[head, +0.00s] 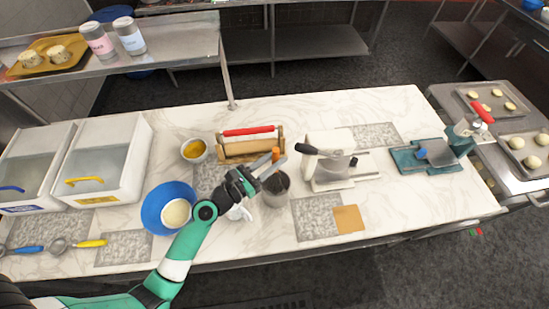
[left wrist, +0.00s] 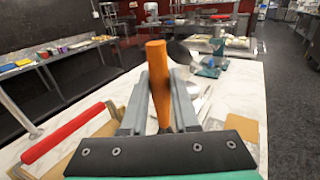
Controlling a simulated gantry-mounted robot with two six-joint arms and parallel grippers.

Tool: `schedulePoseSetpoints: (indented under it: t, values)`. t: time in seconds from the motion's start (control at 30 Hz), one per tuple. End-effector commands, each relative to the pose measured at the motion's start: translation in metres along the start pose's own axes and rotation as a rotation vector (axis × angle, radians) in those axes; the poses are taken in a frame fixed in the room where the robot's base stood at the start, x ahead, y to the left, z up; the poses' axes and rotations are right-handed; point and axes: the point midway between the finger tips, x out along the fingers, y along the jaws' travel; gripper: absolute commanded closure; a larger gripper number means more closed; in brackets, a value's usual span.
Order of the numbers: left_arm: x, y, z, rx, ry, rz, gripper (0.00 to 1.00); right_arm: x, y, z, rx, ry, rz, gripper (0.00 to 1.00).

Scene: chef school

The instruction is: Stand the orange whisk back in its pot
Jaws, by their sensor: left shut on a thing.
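My left gripper (head: 268,166) is shut on the orange handle of the whisk (left wrist: 158,82), which stands up between the two fingers in the left wrist view. In the head view only a small orange piece of the whisk (head: 276,155) shows at the fingertips; its lower end is hidden. A grey pot with a dark inside (head: 276,198) stands on the counter just below and right of the gripper in the head view. I cannot tell whether any of the whisk is in it. My right gripper is not in view.
A wooden carrier with a red handle (head: 238,151) stands behind the gripper. A white machine with a black lever (head: 325,170) is close on the right. A blue bowl (head: 153,219) is at the left. The counter's back right is mostly clear.

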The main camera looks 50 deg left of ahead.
Motion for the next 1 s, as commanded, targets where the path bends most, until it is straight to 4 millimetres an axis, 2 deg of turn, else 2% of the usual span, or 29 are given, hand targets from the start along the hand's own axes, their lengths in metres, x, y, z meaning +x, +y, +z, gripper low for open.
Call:
schedulePoseSetpoints:
  t: [0.17,0.2,0.37,0.63,0.73,0.87,1.0]
  values:
    - [0.000,0.000,0.001,0.000,0.000,0.000,1.00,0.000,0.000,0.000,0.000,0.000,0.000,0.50]
    - [0.000,0.000,0.001,0.000,0.000,0.000,0.64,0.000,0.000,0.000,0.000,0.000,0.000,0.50]
    - [0.000,0.000,0.001,0.000,0.000,0.000,0.36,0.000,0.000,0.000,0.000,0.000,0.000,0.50]
    - [0.000,0.000,0.000,0.000,0.001,0.000,0.36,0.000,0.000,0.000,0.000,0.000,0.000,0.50]
    - [-0.006,0.001,-0.001,-0.001,0.001,0.001,0.36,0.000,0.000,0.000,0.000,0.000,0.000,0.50]
    - [-0.028,0.001,-0.001,-0.002,0.002,0.003,0.36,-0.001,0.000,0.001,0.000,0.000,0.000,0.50]
    - [-0.062,0.001,-0.002,-0.001,0.002,0.005,0.36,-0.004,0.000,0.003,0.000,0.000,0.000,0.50]
